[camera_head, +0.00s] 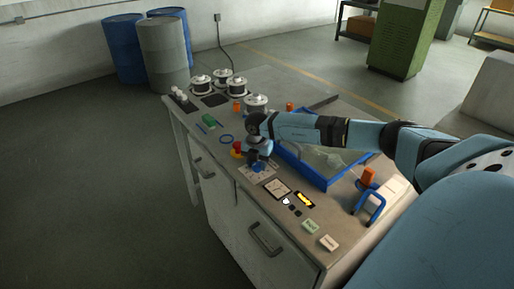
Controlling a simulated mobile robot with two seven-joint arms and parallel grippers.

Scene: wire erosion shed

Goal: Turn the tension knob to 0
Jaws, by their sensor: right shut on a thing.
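The tension knob (260,168) looks like a small blue knob on a light dial plate (269,176) near the front edge of the bench top. My right gripper (258,164) reaches in from the right, points down over the plate and is shut on the knob. The fingers hide much of the knob, and the dial marks are too small to read. My left gripper is not in view.
A blue-rimmed tray (325,185) lies under and beside my right arm. A red knob (238,147) and a blue ring (226,139) are close to the gripper. Wire spools (256,103) stand farther back. A blue clamp-like handle (374,207) stands at right.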

